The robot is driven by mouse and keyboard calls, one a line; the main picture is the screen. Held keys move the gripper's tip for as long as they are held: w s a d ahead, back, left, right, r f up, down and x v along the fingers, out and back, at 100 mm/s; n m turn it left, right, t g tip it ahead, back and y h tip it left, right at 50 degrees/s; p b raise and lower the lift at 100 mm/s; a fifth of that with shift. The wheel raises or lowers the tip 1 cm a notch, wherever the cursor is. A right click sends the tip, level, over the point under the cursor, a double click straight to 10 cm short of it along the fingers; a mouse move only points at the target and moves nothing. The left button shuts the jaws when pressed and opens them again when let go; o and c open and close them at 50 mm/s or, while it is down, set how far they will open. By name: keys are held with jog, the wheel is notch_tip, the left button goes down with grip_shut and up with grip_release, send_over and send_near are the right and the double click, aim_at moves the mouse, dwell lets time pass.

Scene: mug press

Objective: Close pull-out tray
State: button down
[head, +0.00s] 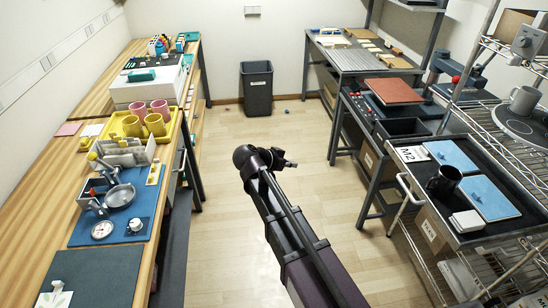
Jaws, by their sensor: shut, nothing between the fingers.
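A dark tray (516,236) with a raised rim juts out of the wire rack at the right, towards the aisle, so it looks pulled out. A light bar handle (407,200) shows at its left, aisle side. On the tray are a black mug (443,182), two blue panels (487,197), a small white block (466,221) and a white M2 label (412,154). My gripper (291,164) is small in the picture, over the open floor left of the tray. It is shut and empty and touches nothing.
Wire shelves (529,150) with a grey mug (523,100) stand beyond the tray. A workbench (347,62) stands at the back right. A long wooden bench (45,177) full of items lines the left. A black bin (257,90) stands at the back. The aisle floor is clear around my arm.

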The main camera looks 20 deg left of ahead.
jog(key=s+d+f+n+g+y, duration=0.1)
jog(key=d+f+g, duration=0.2)
jog(key=d, duration=0.8)
jog(key=s+d+f+n+g+y, duration=0.1)
jog(key=d+f+g, duration=0.2)
jog(key=d, duration=0.9)
jog(key=s+d+f+n+g+y, duration=0.1)
jog(key=s+d+y, duration=0.1)
jog(key=s+d, duration=0.2)
jog(key=s+d+f+n+g+y, duration=0.1)
jog(key=s+d, duration=0.3)
jog(key=d, duration=0.6)
jog(key=shift+s+d+f+n+g+y, duration=0.2)
jog(key=shift+s+d+n+g+y, duration=0.3)
jog(key=shift+y, duration=0.4)
jog(key=shift+w+a, duration=0.1)
jog(key=shift+w, duration=0.05)
